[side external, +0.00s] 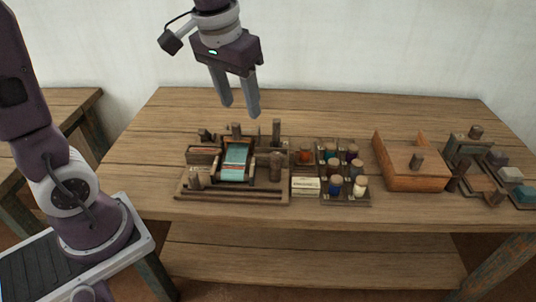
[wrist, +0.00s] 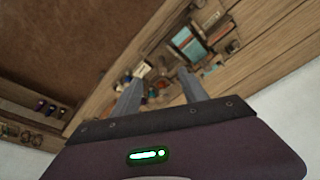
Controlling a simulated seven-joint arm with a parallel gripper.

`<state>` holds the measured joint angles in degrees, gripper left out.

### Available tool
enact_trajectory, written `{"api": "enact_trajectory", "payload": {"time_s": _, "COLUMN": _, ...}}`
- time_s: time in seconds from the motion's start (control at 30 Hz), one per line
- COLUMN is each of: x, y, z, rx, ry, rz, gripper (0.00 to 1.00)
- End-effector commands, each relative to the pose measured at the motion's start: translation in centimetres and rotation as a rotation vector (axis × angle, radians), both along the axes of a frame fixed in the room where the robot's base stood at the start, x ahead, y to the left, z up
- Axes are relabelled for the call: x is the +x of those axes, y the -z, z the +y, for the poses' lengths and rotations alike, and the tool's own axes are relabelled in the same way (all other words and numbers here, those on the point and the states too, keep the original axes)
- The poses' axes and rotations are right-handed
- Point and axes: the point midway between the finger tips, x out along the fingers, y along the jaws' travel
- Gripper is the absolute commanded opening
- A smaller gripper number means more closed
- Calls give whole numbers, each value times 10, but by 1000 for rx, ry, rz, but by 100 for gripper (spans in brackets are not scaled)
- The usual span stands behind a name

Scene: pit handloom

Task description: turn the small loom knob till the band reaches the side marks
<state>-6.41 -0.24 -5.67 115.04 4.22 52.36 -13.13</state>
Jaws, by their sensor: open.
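The small loom (side external: 235,190) stands on the table left of centre, a wooden frame with several upright posts. A teal band (side external: 236,160) with a paler part at its near end lies over its middle. A rounded wooden post (side external: 275,167) at the loom's right side may be the knob; I cannot tell for sure. The side marks are too small to make out. My gripper (side external: 240,112) is open and empty, pointing down above and behind the loom, touching nothing. In the wrist view the loom band (wrist: 187,44) shows beyond the fingers (wrist: 158,88), tilted.
Right of the loom are a tray of coloured jars (side external: 345,198) and a pale labelled block (side external: 306,186). Further right stand an open wooden box (side external: 412,175) and another wooden device (side external: 475,160) with coloured blocks. The table's back strip (side external: 330,110) is clear.

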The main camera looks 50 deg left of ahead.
Motion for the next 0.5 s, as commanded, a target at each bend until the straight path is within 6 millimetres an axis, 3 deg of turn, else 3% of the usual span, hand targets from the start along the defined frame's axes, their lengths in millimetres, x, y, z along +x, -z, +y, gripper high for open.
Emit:
{"api": "enact_trajectory", "payload": {"time_s": 0.03, "x": 29, "y": 22, "z": 5, "rx": -13, "ry": -34, "rz": 54, "gripper": 51}}
{"api": "enact_trajectory", "payload": {"time_s": 0.1, "x": 63, "y": 52, "z": 10, "rx": -33, "ry": -85, "rz": 110, "gripper": 51}}
{"api": "enact_trajectory", "payload": {"time_s": 0.2, "x": 96, "y": 94, "z": 17, "rx": -59, "ry": -144, "rz": 169, "gripper": 51}}
{"api": "enact_trajectory", "payload": {"time_s": 0.33, "x": 116, "y": 127, "z": 21, "rx": -81, "ry": -191, "rz": 210, "gripper": 51}}
{"api": "enact_trajectory", "payload": {"time_s": 0.5, "x": 119, "y": 152, "z": 22, "rx": -85, "ry": -201, "rz": 221, "gripper": 51}}
